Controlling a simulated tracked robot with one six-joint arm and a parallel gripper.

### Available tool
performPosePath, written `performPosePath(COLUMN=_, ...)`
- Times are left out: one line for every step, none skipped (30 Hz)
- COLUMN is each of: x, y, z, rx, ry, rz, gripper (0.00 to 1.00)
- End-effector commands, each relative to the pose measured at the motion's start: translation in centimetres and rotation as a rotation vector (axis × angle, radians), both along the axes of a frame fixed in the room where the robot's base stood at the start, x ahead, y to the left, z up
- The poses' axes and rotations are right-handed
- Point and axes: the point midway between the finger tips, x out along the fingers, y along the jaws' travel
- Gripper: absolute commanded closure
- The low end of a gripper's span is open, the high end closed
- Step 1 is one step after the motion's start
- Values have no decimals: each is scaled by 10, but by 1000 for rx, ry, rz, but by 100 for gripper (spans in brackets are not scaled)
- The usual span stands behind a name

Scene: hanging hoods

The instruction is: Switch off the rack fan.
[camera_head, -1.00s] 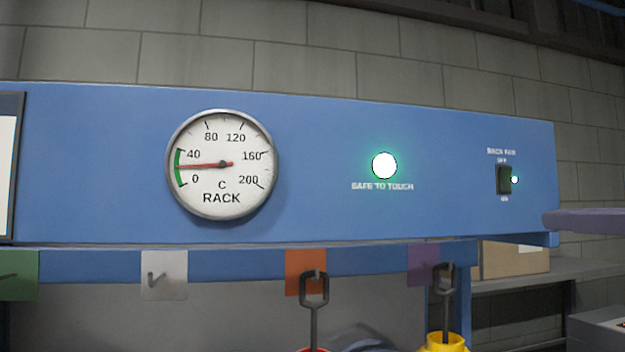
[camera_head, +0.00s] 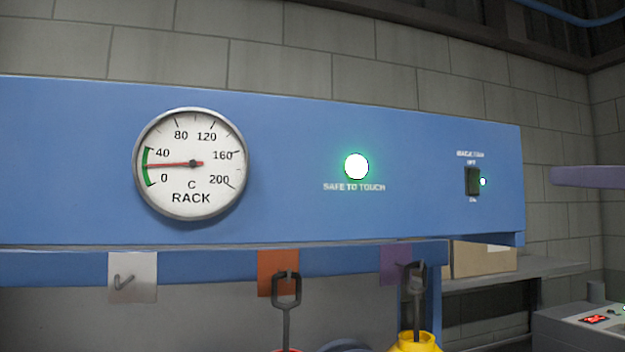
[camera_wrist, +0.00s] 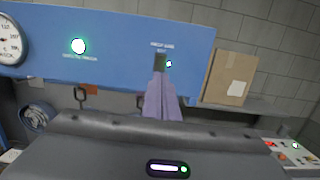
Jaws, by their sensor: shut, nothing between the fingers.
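The rack fan switch (camera_head: 472,181) is a dark rocker at the right end of the blue panel (camera_head: 290,120). OFF is marked above it and ON below. A small green lamp (camera_head: 483,181) beside it is lit. The switch also shows in the wrist view (camera_wrist: 159,61), just beyond my fingertips. My gripper (camera_wrist: 160,83) is shut and empty, its pale purple fingers pointing at the switch. In the head view my gripper (camera_head: 590,177) enters from the right edge, apart from the switch in the picture. I cannot tell which way the rocker is tipped.
The RACK gauge (camera_head: 191,164) reads low, in its green band. The SAFE TO TOUCH lamp (camera_head: 356,167) glows green. Below the panel, hooks on coloured cards hold hanging handles (camera_head: 286,300). A cardboard box (camera_head: 484,260) sits on a shelf at right. The space before the switch looks clear.

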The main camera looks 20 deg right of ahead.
Motion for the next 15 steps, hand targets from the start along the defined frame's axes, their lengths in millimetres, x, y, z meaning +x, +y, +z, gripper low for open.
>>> performPosePath(x=3, y=1, z=0, rx=0, ry=1, rz=3, gripper=100)
performPosePath(x=6, y=1, z=0, rx=0, ry=1, rz=3, gripper=100)
performPosePath(x=9, y=1, z=1, rx=0, ry=1, rz=3, gripper=100)
performPosePath(x=11, y=1, z=1, rx=-1, ry=1, rz=4, gripper=100)
performPosePath(x=14, y=1, z=1, rx=-1, ry=1, rz=4, gripper=100)
performPosePath(x=17, y=2, z=2, rx=0, ry=0, rz=4, gripper=100)
performPosePath(x=20, y=2, z=3, rx=-1, ry=0, rz=4, gripper=100)
performPosePath(x=22, y=2, z=3, rx=-1, ry=0, rz=5, gripper=100)
performPosePath(x=26, y=2, z=3, rx=-1, ry=0, rz=5, gripper=100)
performPosePath(x=28, y=2, z=3, rx=0, ry=0, rz=4, gripper=100)
performPosePath(x=31, y=2, z=3, rx=-1, ry=1, rz=5, gripper=100)
performPosePath(x=35, y=2, z=4, rx=-1, ry=1, rz=5, gripper=100)
performPosePath(x=37, y=2, z=4, rx=0, ry=0, rz=4, gripper=100)
performPosePath(x=40, y=2, z=5, rx=-1, ry=0, rz=5, gripper=100)
performPosePath(x=43, y=3, z=5, rx=-1, ry=0, rz=6, gripper=100)
